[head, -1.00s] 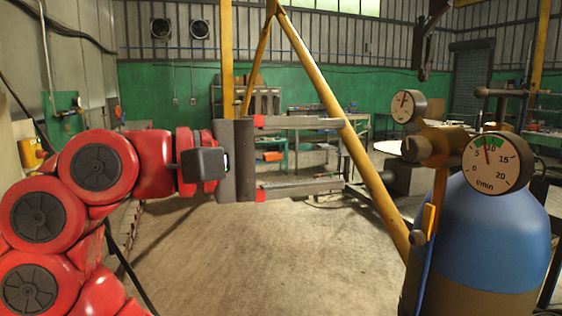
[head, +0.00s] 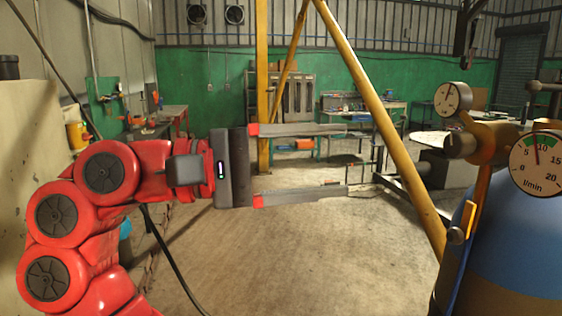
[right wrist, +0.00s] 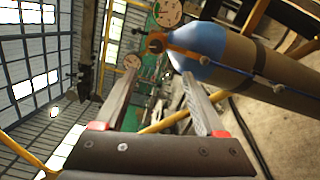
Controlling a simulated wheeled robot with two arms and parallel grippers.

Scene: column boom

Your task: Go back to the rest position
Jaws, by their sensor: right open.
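My right gripper (head: 346,160) is in the middle of the head view, on a red arm that comes in from the left. Its two grey fingers point right, lie level and stand wide apart with nothing between them. In the right wrist view the same gripper (right wrist: 158,78) has its jaws parted, with the gas cylinder and its valve beyond the fingertips. The blue gas cylinder (head: 510,255) stands to the right of the fingers in the head view, apart from them. My left gripper is not in view.
A flow gauge (head: 537,163) and a smaller gauge (head: 452,99) sit on the cylinder's valve. A yellow slanted post (head: 385,120) stands beyond the fingertips. A dark hook (head: 465,35) hangs at top right. The concrete floor (head: 260,260) below the gripper is clear.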

